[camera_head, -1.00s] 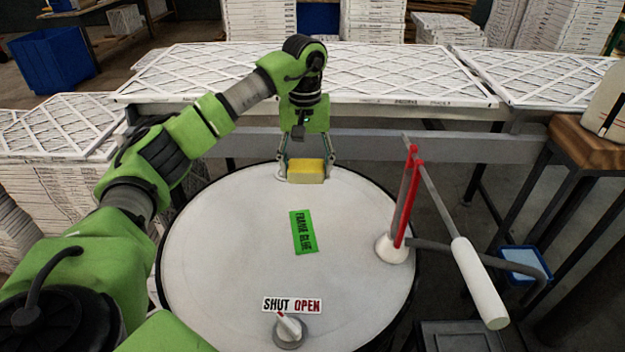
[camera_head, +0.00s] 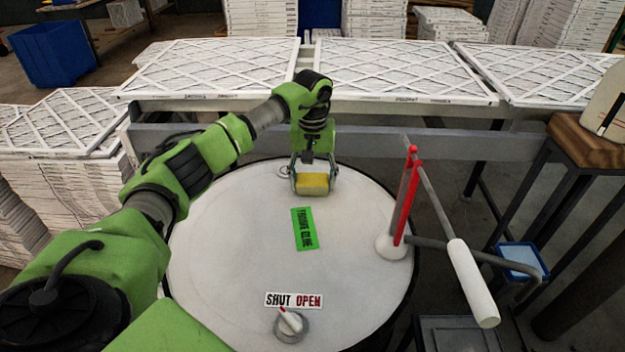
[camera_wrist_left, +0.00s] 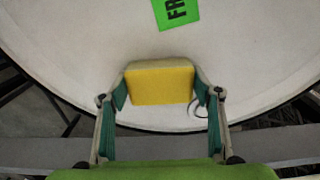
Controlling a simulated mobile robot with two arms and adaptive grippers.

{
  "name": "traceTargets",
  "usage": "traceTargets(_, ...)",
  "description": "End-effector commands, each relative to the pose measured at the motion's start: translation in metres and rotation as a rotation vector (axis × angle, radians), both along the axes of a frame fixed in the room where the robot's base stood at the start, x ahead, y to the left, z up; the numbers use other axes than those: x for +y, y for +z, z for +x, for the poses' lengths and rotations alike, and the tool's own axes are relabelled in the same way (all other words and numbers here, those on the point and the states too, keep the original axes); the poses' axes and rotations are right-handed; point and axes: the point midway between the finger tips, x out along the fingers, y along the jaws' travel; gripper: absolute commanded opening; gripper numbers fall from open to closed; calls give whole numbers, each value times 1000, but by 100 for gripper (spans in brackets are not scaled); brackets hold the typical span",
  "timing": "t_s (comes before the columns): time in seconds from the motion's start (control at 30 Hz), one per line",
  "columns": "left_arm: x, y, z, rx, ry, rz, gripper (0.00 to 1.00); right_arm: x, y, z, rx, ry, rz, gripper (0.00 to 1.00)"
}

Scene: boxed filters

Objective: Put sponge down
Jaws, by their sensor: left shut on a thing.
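The yellow sponge (camera_head: 313,184) is between the fingers of my left gripper (camera_head: 312,180), at the far part of the round white drum top (camera_head: 225,240). My left gripper is shut on it. In the left wrist view the sponge (camera_wrist_left: 160,82) fills the space between the two fingertips of the gripper (camera_wrist_left: 160,90), over the white drum top (camera_wrist_left: 60,30). I cannot tell whether the sponge touches the drum top. My right gripper is not in view.
A green label (camera_head: 304,229) lies on the drum top in front of the sponge. A red and white pump handle (camera_head: 472,282) stands at the right. A shut/open knob (camera_head: 290,324) is at the near edge. White filters (camera_head: 390,70) lie on the conveyor behind.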

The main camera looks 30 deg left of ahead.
Motion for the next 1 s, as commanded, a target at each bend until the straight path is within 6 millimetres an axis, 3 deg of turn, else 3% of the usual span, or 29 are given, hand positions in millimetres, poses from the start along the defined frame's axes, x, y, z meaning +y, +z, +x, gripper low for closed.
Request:
traceTargets(0.03,0,-3,0,0,1,0,38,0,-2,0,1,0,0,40)
traceTargets(0.07,0,-1,0,0,1,0,66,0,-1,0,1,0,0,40)
traceTargets(0.1,0,-1,0,0,1,0,75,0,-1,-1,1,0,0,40)
traceTargets(0.57,0,8,1,-1,0,0,75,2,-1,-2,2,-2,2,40)
traceTargets(1.0,0,95,1,-4,1,0,75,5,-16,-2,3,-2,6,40)
